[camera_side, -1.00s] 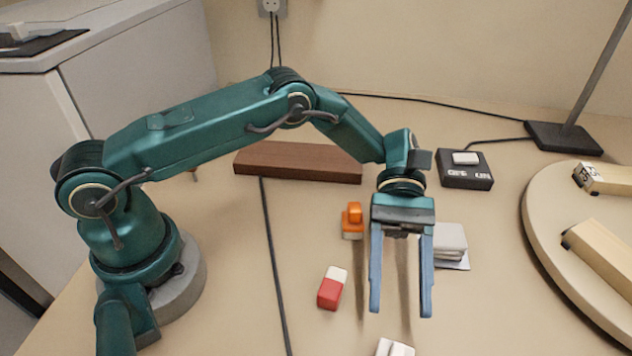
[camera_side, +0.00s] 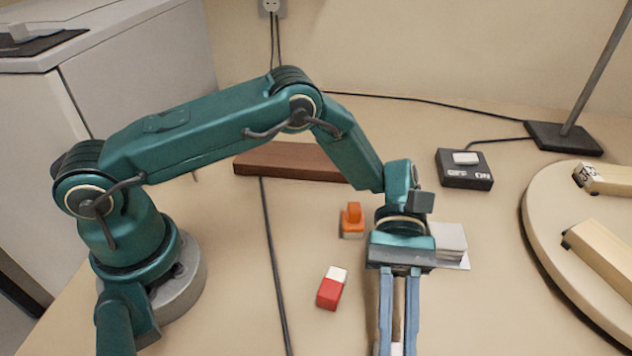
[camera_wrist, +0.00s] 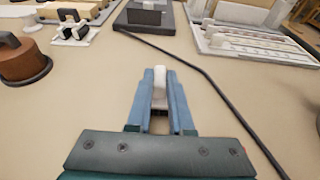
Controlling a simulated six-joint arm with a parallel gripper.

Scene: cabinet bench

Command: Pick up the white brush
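The white brush (camera_wrist: 160,84) shows in the wrist view as a small pale block between my two fingers. In the side view only a bit of white (camera_side: 397,349) shows between the fingers at the bottom edge. My gripper (camera_wrist: 160,78) has its blue fingers drawn close together, one on each side of the brush and apparently touching it. In the side view my gripper (camera_side: 398,340) points down and its fingertips run out of the frame. Most of the brush is hidden by the fingers, and I see no lift off the bench.
A red-and-white block (camera_side: 332,288) and an orange piece (camera_side: 352,220) lie to the left. A grey stack (camera_side: 450,244) is behind my gripper. A brown board (camera_side: 290,161), a black box (camera_side: 464,170) and a round tray (camera_side: 545,215) stand farther off. A black cable (camera_side: 272,260) crosses the bench.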

